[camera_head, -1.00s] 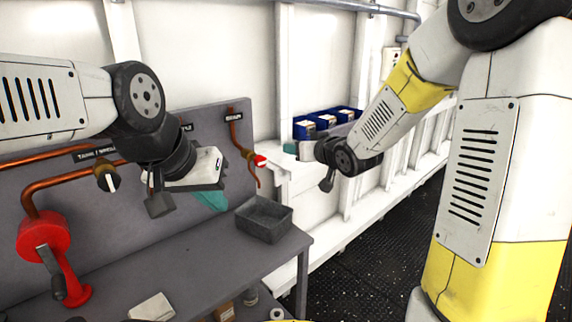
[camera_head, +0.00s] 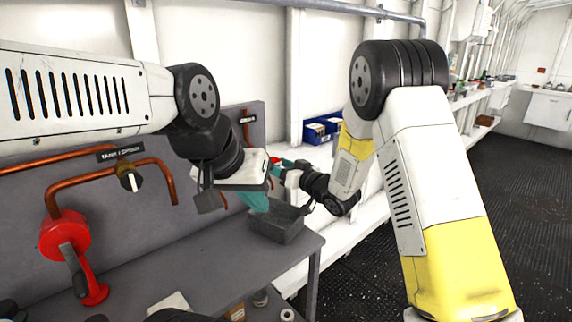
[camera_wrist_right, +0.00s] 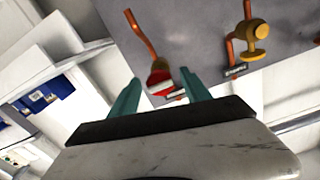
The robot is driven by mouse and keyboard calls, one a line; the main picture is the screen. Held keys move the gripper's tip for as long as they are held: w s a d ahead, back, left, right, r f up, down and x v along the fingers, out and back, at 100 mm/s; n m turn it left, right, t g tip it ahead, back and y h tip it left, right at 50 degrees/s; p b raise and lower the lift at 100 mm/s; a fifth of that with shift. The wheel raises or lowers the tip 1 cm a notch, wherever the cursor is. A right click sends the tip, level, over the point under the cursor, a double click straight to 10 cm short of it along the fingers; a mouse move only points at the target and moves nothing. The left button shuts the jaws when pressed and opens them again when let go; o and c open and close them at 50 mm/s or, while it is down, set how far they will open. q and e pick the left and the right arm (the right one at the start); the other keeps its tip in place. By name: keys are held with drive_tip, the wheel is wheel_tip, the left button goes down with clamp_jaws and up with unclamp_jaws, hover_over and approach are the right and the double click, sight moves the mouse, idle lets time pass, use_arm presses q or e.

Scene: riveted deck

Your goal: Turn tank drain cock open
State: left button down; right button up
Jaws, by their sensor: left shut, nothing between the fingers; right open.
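The red-handled cock (camera_head: 275,160) on the copper pipe under the drain label (camera_head: 248,119) is mostly hidden behind my right gripper (camera_head: 287,164) in the head view. In the right wrist view its red handle (camera_wrist_right: 158,82) with a white stripe shows between the teal fingertips of my right gripper (camera_wrist_right: 159,74). The fingers are open on either side of it; I cannot tell whether they touch it.
A grey open bin (camera_head: 278,228) stands on the bench below the cock. Blue bins (camera_head: 322,130) stand behind at right.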

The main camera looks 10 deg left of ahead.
drive_tip(key=shift+w+a, duration=0.35)
drive_tip(key=shift+a, duration=0.1)
drive_tip(key=shift+c, duration=0.5)
clamp_jaws()
